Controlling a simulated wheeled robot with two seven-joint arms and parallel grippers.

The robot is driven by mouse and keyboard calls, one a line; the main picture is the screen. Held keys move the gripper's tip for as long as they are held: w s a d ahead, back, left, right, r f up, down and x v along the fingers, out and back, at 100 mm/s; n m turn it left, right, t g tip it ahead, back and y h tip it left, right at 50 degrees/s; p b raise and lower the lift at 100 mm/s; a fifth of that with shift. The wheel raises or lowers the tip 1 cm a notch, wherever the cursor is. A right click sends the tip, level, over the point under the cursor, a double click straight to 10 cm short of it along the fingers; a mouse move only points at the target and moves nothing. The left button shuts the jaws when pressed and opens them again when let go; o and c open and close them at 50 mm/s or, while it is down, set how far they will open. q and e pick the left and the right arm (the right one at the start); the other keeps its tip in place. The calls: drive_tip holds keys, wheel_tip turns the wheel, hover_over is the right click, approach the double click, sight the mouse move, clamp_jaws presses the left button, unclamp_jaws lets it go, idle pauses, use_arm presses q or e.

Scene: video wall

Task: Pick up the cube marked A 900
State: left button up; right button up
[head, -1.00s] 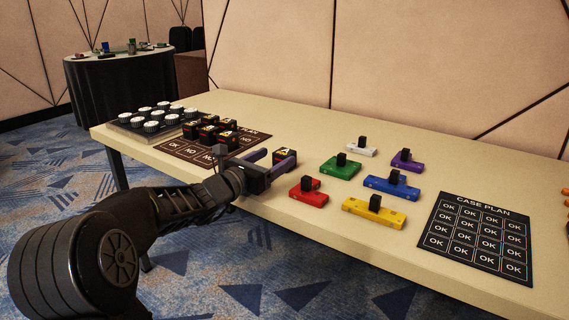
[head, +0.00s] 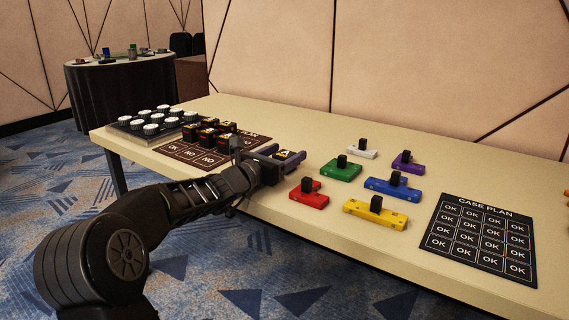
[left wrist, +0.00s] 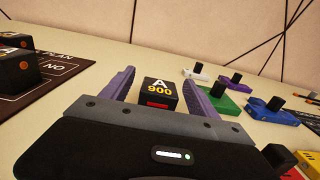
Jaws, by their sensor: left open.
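The cube marked A 900 (left wrist: 159,93) is black with a white A, yellow 900 and a red patch. In the left wrist view it stands on the table between the purple fingers of my left gripper (left wrist: 162,88), with a gap on each side. In the head view the cube (head: 287,154) is partly hidden by the gripper (head: 285,157), which is open around it near the table's front edge. My right gripper is in neither view.
Several similar black cubes (head: 208,135) stand on a NO-marked mat (head: 176,153) at left, beside a tray of white-topped pieces (head: 124,128). Coloured blocks with black knobs, such as a red one (head: 309,199) and a green one (head: 341,172), lie to the right. A CASE PLAN mat (head: 480,238) lies farther right.

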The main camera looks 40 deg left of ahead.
sight(284, 153)
use_arm(q)
drive_tip(key=shift+c, duration=0.4)
drive_tip(key=c, duration=1.4)
wheel_tip(284, 153, up, 10)
drive_tip(key=p, duration=0.5)
